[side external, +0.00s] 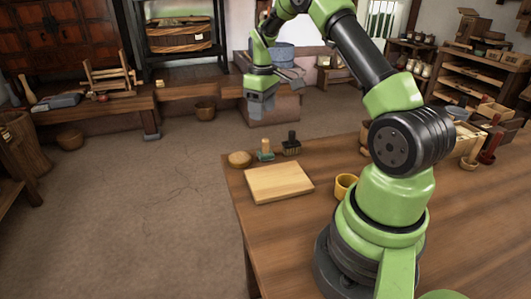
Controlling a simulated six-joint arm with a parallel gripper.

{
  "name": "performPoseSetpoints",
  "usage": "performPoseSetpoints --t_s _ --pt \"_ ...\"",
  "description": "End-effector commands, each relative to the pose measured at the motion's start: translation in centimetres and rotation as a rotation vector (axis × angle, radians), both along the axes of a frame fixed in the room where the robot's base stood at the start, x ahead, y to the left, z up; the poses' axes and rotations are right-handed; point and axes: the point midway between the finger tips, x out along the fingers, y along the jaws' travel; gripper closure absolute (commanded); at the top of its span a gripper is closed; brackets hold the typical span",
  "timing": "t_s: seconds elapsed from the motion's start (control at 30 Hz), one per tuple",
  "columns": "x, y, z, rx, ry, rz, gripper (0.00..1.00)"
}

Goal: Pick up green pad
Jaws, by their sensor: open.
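A small green pad (265,156) with a pale wooden handle upright on it stands on the wooden table, near its far left corner. It is between a round tan object (240,159) and a dark brush-like object (291,144). My gripper (259,108) points down and is open, with nothing seen between its fingers. It appears above the pad in the picture and apart from it. How far it is from the pad in depth is hard to tell from this one view.
A pale wooden board (278,183) lies just in front of the pad. Small wooden items and a dark red upright piece (490,146) are at the table's right. The table's front middle (285,245) is clear.

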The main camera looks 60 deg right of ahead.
Motion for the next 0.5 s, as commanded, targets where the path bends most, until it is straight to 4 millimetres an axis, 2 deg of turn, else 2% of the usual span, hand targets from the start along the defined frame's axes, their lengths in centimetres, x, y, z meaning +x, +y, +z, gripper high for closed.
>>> performPoseSetpoints --t_s 0.1,0.3,0.5 --pt "-0.2 -0.7 -1.5 0.006 0.015 0.008 0.47" --pt "-0.3 -0.7 -4.5 0.007 0.018 0.010 0.47" --pt "-0.3 -0.7 -6.2 0.006 0.016 0.010 0.47"
